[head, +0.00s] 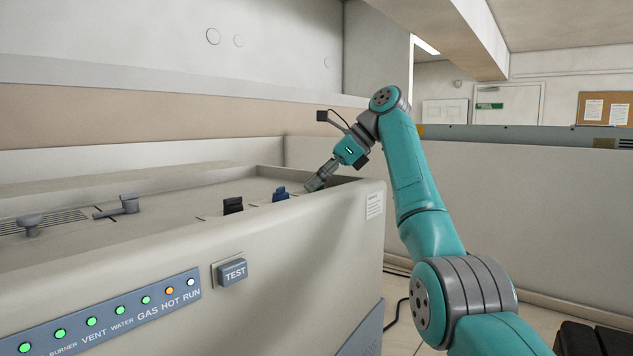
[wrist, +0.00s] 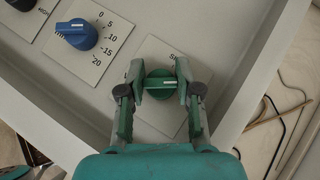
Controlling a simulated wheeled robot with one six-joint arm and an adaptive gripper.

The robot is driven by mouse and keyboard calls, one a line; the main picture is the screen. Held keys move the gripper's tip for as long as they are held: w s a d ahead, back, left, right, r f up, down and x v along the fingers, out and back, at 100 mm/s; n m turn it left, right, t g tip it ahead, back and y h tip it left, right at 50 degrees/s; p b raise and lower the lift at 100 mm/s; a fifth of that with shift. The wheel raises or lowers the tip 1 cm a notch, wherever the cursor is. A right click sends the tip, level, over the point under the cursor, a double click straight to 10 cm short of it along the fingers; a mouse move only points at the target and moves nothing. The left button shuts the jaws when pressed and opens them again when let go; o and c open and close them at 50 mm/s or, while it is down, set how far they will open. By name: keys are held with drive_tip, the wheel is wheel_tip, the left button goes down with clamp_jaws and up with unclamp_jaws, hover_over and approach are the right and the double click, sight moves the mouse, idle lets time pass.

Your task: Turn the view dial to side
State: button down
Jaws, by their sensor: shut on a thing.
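The view dial (wrist: 160,83) is a green knob on a pale square plate (wrist: 153,51) in the wrist view. My gripper (wrist: 160,85) has one finger on each side of the knob and is shut on it. The dial's white pointer line lies about level across the picture. Lettering that starts with "S" shows at the plate's upper right, the rest hidden by a finger. In the head view my gripper (head: 318,180) reaches down to the panel's right end, and the dial is hidden there.
A blue dial (wrist: 76,34) with a scale up to 20 is to the left of the green one. A black knob (head: 233,205) and grey handles (head: 130,203) stand further left. The panel has a raised rim. A TEST button (head: 233,271) and status lights are on the front.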

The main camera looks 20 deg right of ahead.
drive_tip(key=shift+n+g, duration=0.8)
drive_tip(key=shift+n, duration=0.3)
drive_tip(key=c, duration=0.8)
unclamp_jaws()
drive_tip(key=shift+o, duration=0.2)
drive_tip(key=shift+m+t, duration=0.5)
drive_tip(key=shift+m, duration=0.1)
